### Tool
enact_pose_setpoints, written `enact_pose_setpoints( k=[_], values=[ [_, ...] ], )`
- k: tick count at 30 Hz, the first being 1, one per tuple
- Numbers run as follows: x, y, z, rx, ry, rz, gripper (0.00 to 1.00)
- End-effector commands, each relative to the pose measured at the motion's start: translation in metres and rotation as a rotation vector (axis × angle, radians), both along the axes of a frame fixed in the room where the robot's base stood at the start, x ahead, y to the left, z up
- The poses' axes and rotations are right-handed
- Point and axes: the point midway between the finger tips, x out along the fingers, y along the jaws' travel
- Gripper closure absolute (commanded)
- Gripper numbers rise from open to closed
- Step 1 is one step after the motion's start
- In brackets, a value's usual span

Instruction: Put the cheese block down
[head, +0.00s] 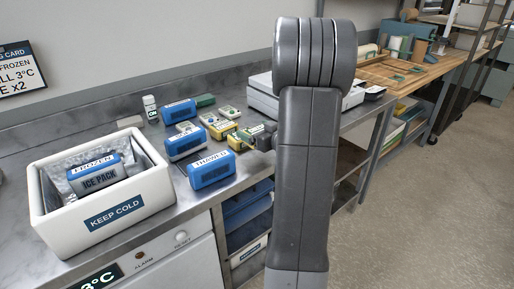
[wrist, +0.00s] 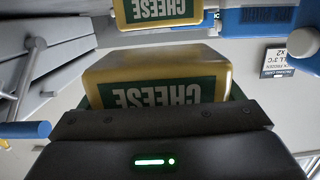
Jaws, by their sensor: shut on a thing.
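A yellow cheese block with a green CHEESE label (wrist: 155,75) fills the middle of the wrist view, directly in front of my gripper (wrist: 160,118). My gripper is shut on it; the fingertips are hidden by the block. In the head view my gripper (head: 265,138) is low over the steel counter, partly hidden by my arm. The held cheese block (head: 240,138) shows just left of it. I cannot tell whether it touches the counter. A second cheese block (wrist: 160,11) lies beyond it in the wrist view.
A white KEEP COLD box (head: 62,225) holds a FROZEN ice pack (head: 96,175). Several blue packs, one marked THAWED (head: 211,170), and small yellow-green blocks (head: 216,125) crowd the counter. A white bottle (head: 150,106) stands behind. A scale (head: 262,92) is at the back right.

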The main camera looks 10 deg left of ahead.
Motion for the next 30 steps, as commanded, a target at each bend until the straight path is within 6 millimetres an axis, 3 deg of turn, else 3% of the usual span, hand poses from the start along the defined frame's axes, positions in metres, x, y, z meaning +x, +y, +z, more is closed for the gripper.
enact_pose_setpoints(
  k=[11, 25, 26, 28, 30],
  values=[
    [0.0, 0.0, -0.048, 0.001, 0.001, 0.0, 0.43],
    [0.0, 0.0, -0.056, 0.0, -0.003, -0.001, 0.43],
    [0.0, 0.0, -0.056, 0.0, -0.002, -0.001, 0.12],
    [0.0, 0.0, -0.055, 0.0, -0.002, -0.001, 0.0],
    [0.0, 0.0, -0.055, 0.0, -0.002, -0.001, 0.0]
  ],
)
